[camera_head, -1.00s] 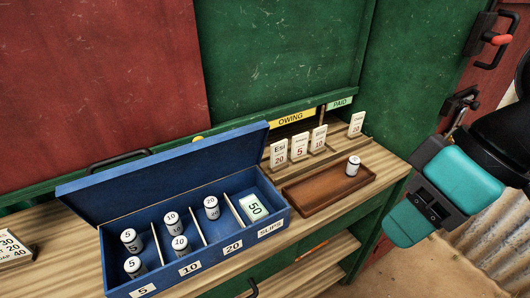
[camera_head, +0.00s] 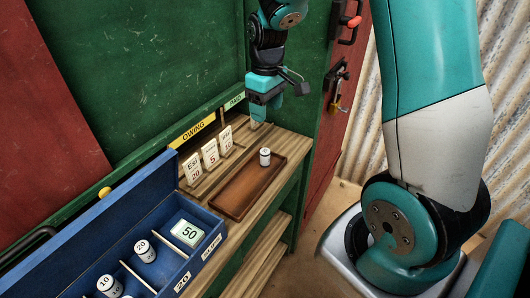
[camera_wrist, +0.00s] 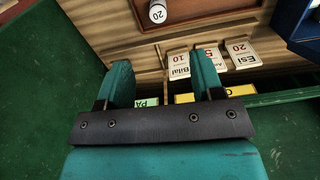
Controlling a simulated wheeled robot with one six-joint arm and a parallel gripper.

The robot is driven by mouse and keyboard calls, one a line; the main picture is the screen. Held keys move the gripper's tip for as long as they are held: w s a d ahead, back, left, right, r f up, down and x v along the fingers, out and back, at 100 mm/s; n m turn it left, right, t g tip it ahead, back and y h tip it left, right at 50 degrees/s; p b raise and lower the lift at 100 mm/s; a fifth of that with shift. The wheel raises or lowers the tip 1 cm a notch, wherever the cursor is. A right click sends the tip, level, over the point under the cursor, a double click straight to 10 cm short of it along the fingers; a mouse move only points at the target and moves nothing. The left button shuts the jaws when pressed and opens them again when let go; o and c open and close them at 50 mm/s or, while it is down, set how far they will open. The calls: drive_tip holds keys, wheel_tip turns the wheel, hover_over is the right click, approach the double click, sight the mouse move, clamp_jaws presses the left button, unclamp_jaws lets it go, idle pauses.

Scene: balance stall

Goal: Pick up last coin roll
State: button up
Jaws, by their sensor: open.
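A white coin roll (camera_head: 265,157) stands upright at the far right part of the brown wooden tray (camera_head: 226,206). In the wrist view the roll (camera_wrist: 157,13) reads 20 and stands at the top, beyond my fingertips. My gripper (camera_head: 266,106) is above the back edge of the counter, behind the tray and near the PAID label (camera_head: 234,101). In the wrist view its two teal fingers (camera_wrist: 164,78) are apart, with nothing held between them. The roll is clear of both fingers.
Three name cards (camera_head: 210,155) stand left of the tray, by the OWING label (camera_head: 193,130). The open blue cash box (camera_head: 120,215) holds several rolls and a 50 bundle (camera_head: 188,232). The green wall is close behind.

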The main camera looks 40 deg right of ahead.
sight(265, 151)
drive_tip(key=f, duration=0.4)
drive_tip(key=f+p, duration=0.1)
drive_tip(key=f, duration=0.7)
drive_tip(key=shift+d+p, duration=0.25)
drive_tip(key=shift+p, duration=0.1)
drive_tip(key=shift+w+a+f+p, duration=0.15)
drive_tip(key=shift+f+p, duration=0.3)
drive_tip(key=shift+f, duration=0.95)
drive_tip(key=shift+w+f+p, duration=0.2)
drive_tip(key=shift+f+p, duration=0.2)
drive_tip(key=shift+f, duration=0.95)
clamp_jaws()
drive_tip(key=shift+r, duration=0.1)
